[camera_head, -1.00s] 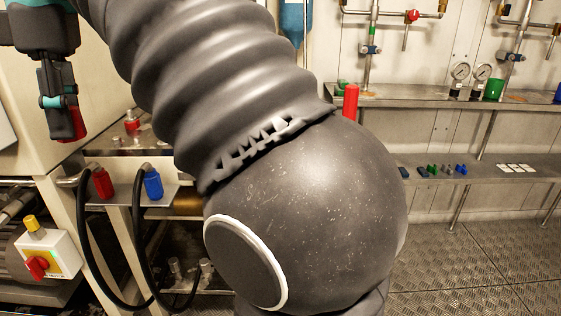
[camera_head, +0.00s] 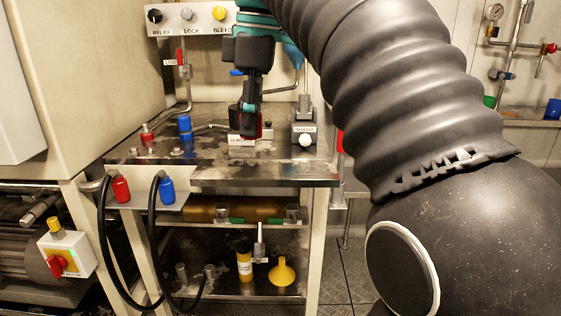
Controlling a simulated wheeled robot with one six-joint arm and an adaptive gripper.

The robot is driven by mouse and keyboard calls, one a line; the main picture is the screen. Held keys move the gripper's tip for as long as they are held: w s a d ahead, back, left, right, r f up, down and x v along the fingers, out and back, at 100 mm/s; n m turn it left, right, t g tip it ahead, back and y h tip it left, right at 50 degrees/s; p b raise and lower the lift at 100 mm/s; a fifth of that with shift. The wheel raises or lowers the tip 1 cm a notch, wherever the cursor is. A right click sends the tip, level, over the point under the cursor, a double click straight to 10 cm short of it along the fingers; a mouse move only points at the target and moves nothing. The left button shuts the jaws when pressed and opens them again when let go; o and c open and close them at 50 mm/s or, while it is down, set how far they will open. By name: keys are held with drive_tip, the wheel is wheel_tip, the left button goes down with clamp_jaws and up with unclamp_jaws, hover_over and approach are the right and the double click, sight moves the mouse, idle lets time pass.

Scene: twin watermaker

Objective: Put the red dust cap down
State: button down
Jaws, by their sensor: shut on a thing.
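My gripper (camera_head: 248,122) points down over the rear part of the steel bench top (camera_head: 285,172), left of the block labelled RELEASE. It is shut on the red dust cap (camera_head: 261,128). Only a small red part of the cap shows beside the dark fingers.
Red (camera_head: 147,137) and blue (camera_head: 185,126) fittings stand on the bench's left. The RELEASE block (camera_head: 304,128) stands close right of my gripper. Red (camera_head: 120,188) and blue (camera_head: 166,190) hose ends hang at the front left. The bench's front middle is clear.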

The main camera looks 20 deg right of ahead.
drive_tip(key=w+d+f+p, duration=0.2)
drive_tip(key=w+d, duration=0.4)
drive_tip(key=d, duration=0.5)
hover_over(259, 163)
drive_tip(key=f, duration=0.4)
drive_tip(key=s+f, duration=0.1)
drive_tip(key=f, duration=0.1)
drive_tip(key=shift+d+f, duration=0.3)
drive_tip(key=shift+d, duration=0.1)
drive_tip(key=shift+w+a+f, duration=0.25)
drive_tip(key=shift+w+f, duration=0.1)
drive_tip(key=shift+f, duration=0.05)
drive_tip(key=shift+f+b, duration=0.35)
drive_tip(key=shift+f, duration=1.5)
drive_tip(key=c, duration=0.8)
unclamp_jaws()
drive_tip(key=shift+f, duration=0.15)
